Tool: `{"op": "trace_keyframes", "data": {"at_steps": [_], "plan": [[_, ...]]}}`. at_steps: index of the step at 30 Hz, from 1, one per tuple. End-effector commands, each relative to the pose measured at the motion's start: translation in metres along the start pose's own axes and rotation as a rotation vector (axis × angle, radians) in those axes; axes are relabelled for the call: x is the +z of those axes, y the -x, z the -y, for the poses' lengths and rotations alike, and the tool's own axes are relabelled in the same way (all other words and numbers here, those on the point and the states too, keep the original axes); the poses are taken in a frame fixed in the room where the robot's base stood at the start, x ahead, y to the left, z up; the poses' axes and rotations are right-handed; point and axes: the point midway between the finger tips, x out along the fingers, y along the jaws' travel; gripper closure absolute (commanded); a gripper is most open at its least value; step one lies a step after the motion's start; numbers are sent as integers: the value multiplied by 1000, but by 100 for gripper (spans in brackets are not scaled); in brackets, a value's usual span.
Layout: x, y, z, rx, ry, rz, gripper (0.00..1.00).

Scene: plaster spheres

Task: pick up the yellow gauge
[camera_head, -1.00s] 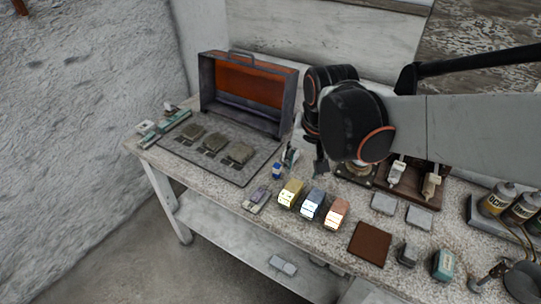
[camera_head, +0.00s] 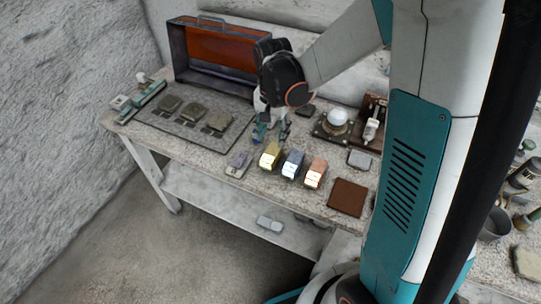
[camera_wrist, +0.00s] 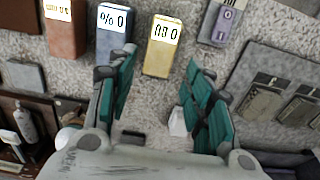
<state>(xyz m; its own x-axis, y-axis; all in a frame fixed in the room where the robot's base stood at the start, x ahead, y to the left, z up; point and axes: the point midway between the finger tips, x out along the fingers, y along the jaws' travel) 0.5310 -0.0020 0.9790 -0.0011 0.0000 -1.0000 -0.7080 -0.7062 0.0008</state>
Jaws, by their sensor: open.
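The yellow gauge (camera_head: 271,155) stands on the speckled table, at the left end of a row with a blue gauge (camera_head: 293,164) and an orange one (camera_head: 316,173). In the wrist view the yellow gauge (camera_wrist: 162,46) shows a lit display and lies ahead of the space between my fingers, with nothing touching it. My gripper (camera_head: 271,138) is open and empty, just behind the yellow gauge as the head view shows it. Its teal fingers (camera_wrist: 160,95) are spread in the wrist view, the left one close to the blue gauge (camera_wrist: 113,40).
A small grey-purple device (camera_head: 238,165) lies left of the yellow gauge. An open orange-lined case (camera_head: 175,62) stands behind a dark mat (camera_head: 225,143) with several stone-like blocks. A brown square pad (camera_head: 347,197) lies right of the orange gauge.

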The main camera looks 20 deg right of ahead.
Motion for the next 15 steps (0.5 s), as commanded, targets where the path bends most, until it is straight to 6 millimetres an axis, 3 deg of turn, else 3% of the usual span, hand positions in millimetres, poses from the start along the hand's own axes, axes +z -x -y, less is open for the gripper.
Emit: {"op": "trace_keyframes", "data": {"at_steps": [1, 6, 15], "plan": [[0, -14, 0, 0, 0, 0, 53], [0, -37, 0, 0, 1, -1, 53], [0, -54, 1, -1, 1, -1, 53]]}}
